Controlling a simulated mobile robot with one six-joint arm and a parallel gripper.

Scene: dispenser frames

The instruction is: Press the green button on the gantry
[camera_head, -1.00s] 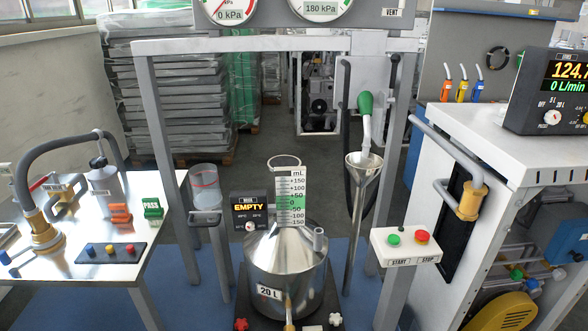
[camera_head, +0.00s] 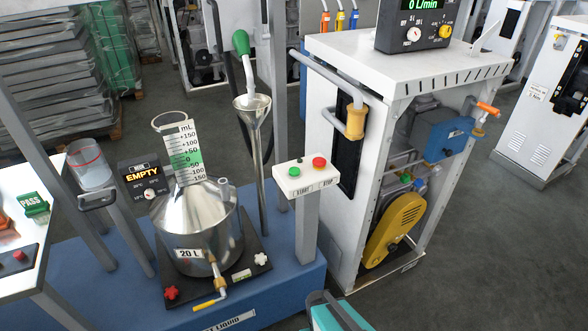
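The green button (camera_head: 294,171) sits on the left of a white control box (camera_head: 308,181), above the label START. A red button (camera_head: 319,162) sits to its right, above the label STOP. The box is on top of a grey post (camera_head: 306,225) that stands on the blue platform. Nothing covers the green button. My gripper is not in view. A teal and dark grey part at the bottom edge is cut off, and I cannot tell what it is.
A steel 20 L vessel (camera_head: 195,228) with a scale neck, a funnel stand (camera_head: 262,160) and an EMPTY display (camera_head: 143,177) stand left of the box. A white pump cabinet (camera_head: 330,130) stands close to its right. Grey floor (camera_head: 470,240) is free at the right.

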